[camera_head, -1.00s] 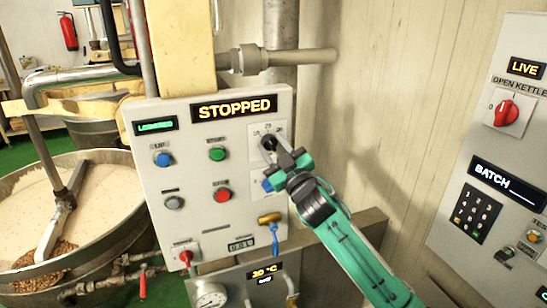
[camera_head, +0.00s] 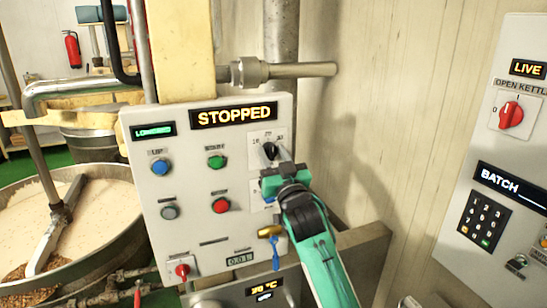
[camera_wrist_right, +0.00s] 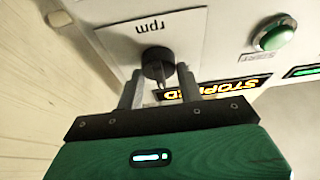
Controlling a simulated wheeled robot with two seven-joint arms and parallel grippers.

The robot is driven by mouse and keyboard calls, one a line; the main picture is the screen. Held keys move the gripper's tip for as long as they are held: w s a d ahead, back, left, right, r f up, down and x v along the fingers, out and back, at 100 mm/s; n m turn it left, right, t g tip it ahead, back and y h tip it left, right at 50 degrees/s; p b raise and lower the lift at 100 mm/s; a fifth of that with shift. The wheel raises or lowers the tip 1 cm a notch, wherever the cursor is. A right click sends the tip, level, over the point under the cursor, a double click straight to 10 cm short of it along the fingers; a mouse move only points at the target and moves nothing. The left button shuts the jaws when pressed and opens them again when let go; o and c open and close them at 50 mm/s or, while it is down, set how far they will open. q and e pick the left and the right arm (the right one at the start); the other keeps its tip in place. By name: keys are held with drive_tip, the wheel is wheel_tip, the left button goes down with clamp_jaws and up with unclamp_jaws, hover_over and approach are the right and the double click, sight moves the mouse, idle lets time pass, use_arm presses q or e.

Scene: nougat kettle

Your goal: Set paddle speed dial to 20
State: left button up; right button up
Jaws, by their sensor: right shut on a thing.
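The paddle speed dial (camera_head: 270,151) is a small black knob on a white plate at the upper right of the grey control panel (camera_head: 185,255). Numbers are printed above it, too small to read surely. My right gripper (camera_head: 273,158) is shut on the dial. In the right wrist view the black knob (camera_wrist_right: 156,62) sits between the two grey fingers (camera_wrist_right: 158,88), below an upside-down "rpm" label. Which number the dial points at cannot be told. My left gripper is out of view.
The panel's display (camera_head: 233,115) reads STOPPED. A green button (camera_head: 216,161), red button (camera_head: 221,205) and blue button (camera_head: 160,167) lie left of the dial. A brass-and-blue valve handle (camera_head: 273,240) is below. A second panel (camera_head: 470,160) stands right. A kettle (camera_head: 110,215) is left.

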drive_tip(key=o, duration=1)
drive_tip(key=b+v, duration=0.5)
drive_tip(key=v, duration=0.8)
drive_tip(key=shift+s+d+f, duration=0.1)
drive_tip(key=shift+s+f, duration=0.15)
drive_tip(key=shift+s, duration=0.05)
